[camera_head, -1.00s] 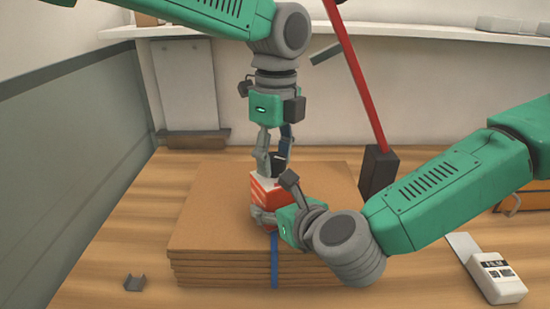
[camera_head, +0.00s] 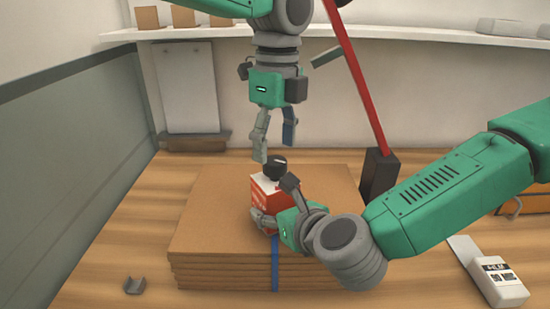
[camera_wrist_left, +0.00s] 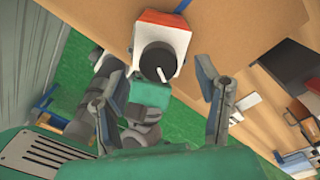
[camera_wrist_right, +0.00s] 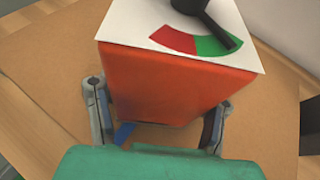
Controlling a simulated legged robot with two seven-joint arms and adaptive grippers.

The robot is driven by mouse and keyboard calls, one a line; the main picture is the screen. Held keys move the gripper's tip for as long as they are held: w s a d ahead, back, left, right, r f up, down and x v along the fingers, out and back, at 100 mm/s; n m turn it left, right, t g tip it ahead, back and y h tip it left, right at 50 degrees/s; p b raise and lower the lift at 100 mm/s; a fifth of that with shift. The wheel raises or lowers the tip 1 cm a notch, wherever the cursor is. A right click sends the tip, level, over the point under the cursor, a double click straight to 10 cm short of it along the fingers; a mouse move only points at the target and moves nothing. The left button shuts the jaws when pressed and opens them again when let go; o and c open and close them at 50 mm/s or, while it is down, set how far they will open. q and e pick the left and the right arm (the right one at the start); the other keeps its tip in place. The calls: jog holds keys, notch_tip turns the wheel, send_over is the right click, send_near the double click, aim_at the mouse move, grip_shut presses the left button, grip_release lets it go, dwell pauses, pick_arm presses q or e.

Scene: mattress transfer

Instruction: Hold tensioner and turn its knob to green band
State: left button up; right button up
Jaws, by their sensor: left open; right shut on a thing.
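The tensioner (camera_head: 264,195) is an orange-red box with a white top, standing on a stack of brown boards (camera_head: 215,215) with a blue strap (camera_head: 275,265) down the front. Its black knob (camera_head: 275,167) sits on top. My right gripper (camera_head: 272,210) is shut on the tensioner's body; in the right wrist view its fingers flank the box. There the dial's red band and green band (camera_wrist_right: 213,46) show, and the knob's pointer lies over the green band near its far right end. My left gripper (camera_head: 275,150) is open and empty above the knob, apart from it. The left wrist view shows the knob's white pointer line (camera_wrist_left: 162,75).
A red bar (camera_head: 355,80) rises from a black block (camera_head: 379,172) behind the stack at right. A white labelled device (camera_head: 495,278) lies at front right. A shelf (camera_head: 420,34) runs along the back wall.

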aim_at(276, 158)
pick_arm(q)
notch_tip(276, 158, up, 8)
jog(key=shift+w+r, duration=0.25)
pick_arm(e)
jog(key=shift+r, duration=0.15)
pick_arm(q)
jog(key=shift+d, duration=0.1)
pick_arm(e)
jog(key=o, duration=1.8)
